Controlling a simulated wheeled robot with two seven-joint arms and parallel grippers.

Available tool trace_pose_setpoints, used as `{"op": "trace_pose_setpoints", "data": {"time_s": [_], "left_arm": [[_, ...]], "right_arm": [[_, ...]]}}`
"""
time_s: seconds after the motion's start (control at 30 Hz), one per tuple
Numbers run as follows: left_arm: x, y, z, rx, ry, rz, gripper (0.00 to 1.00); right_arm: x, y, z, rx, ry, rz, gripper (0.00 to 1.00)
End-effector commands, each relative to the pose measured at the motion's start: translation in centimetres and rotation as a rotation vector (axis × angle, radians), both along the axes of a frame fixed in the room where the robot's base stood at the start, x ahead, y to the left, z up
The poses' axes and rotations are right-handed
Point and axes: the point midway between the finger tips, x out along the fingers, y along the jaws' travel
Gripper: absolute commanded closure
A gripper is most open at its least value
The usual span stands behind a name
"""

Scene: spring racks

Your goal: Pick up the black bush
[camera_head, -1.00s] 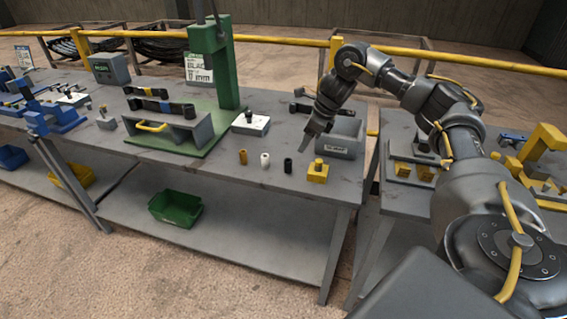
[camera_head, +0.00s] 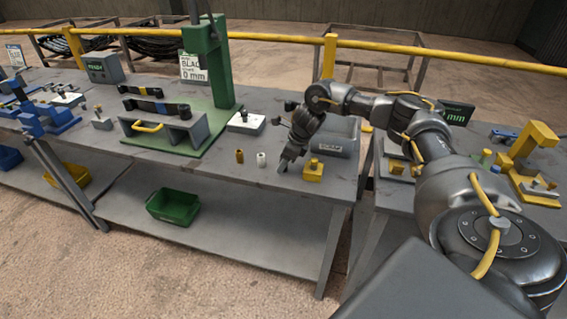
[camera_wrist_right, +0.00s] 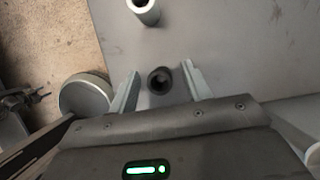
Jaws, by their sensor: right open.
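The black bush (camera_wrist_right: 160,80) stands upright on the grey tabletop in the right wrist view, its round bore facing the camera. My right gripper (camera_wrist_right: 162,88) is open, with one finger on each side of the bush and gaps visible. In the head view, my right gripper (camera_head: 286,166) is low over the table and hides the bush. A white bush (camera_head: 261,159) stands to its left, and it also shows at the top of the right wrist view (camera_wrist_right: 145,12). A brass-coloured bush (camera_head: 239,156) stands farther left. My left gripper is not in view.
A yellow block (camera_head: 313,170) stands close to the right of my gripper. A grey bin (camera_head: 335,140) is behind it. A green press (camera_head: 222,75) stands at the back left, with a white block (camera_head: 246,123) beside its base. The table front is clear.

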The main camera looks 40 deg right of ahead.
Motion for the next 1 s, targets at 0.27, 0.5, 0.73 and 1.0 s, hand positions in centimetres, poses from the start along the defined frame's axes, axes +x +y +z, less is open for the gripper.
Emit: {"op": "trace_pose_setpoints", "data": {"time_s": [0.27, 0.5, 0.73, 1.0], "left_arm": [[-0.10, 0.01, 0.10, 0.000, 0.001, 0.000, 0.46], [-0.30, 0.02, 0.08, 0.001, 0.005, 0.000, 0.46], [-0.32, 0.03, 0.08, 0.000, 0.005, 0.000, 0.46], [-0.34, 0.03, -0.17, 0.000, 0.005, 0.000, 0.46]], "right_arm": [[0.23, 0.11, -0.69, 0.000, -0.001, 0.000, 0.51], [0.21, 0.12, -0.67, 0.001, -0.001, 0.000, 0.76], [0.22, 0.13, -0.65, 0.001, -0.001, 0.000, 0.94], [0.23, 0.12, -0.31, 0.001, -0.001, 0.000, 0.94]]}}
